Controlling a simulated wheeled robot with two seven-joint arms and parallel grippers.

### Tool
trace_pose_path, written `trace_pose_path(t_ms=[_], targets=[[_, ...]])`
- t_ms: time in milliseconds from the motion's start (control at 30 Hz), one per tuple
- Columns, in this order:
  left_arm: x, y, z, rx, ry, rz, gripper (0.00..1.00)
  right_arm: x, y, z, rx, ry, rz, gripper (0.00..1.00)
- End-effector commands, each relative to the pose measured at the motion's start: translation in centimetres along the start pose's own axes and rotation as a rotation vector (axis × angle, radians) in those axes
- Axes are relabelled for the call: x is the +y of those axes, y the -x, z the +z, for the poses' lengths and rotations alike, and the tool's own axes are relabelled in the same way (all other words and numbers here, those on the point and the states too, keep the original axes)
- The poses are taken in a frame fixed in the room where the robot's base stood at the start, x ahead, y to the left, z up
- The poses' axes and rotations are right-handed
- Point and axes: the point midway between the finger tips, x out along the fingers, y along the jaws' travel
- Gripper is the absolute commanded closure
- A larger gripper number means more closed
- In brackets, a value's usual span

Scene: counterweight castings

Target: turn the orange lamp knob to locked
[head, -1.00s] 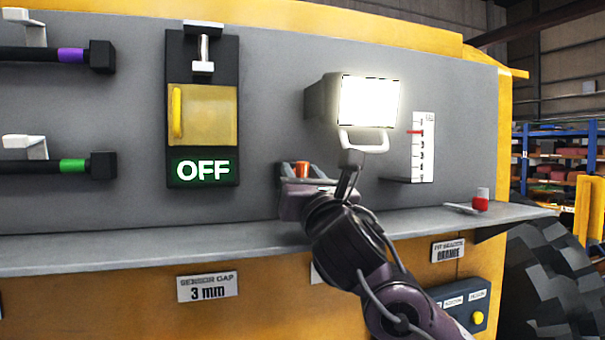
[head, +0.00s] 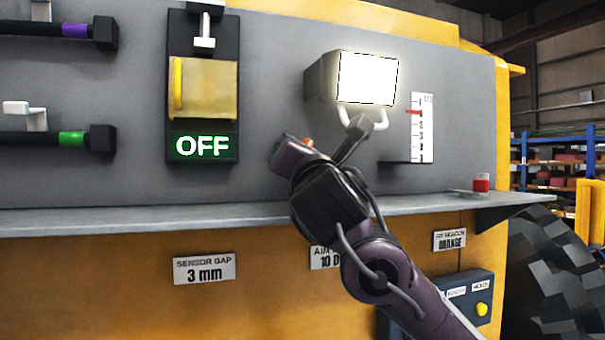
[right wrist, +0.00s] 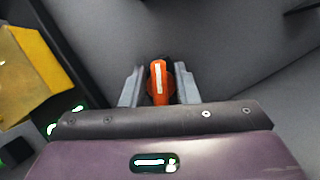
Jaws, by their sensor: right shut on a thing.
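The orange knob (right wrist: 158,84), with a white stripe along its top, sits between the two grey fingers of my right gripper (right wrist: 158,88) in the right wrist view. The fingers are shut on it, one on each side. The lit lamp (head: 366,78) is above and right of the knob. Any locked marking is hidden or too small to read. My left gripper is not in view.
A panel reading OFF (head: 202,146) with a yellow cover (head: 208,90) is left of the knob. A ledge (head: 120,220) runs below. A white scale (head: 422,125) and a small red object (head: 481,183) are to the right. Black bars (head: 55,141) stick out at far left.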

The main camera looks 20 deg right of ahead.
Motion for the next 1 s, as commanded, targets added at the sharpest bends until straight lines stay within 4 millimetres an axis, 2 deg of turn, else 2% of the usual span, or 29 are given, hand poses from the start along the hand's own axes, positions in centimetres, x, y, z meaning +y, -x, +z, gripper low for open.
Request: trace_pose_path(t_ms=[33,100,400,1000], targets=[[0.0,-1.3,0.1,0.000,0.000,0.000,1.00,-0.2,0.2,-0.5,-0.001,-0.042,-0.017,0.95],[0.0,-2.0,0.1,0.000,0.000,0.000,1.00,-0.2,0.2,-0.5,0.000,-0.104,-0.043,0.95],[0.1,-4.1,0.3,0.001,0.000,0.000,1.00,-0.2,0.1,-0.4,0.002,-0.367,-0.153,0.95],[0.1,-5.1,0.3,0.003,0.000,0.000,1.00,-0.4,0.1,-0.4,0.003,-0.853,-0.356,0.95]])
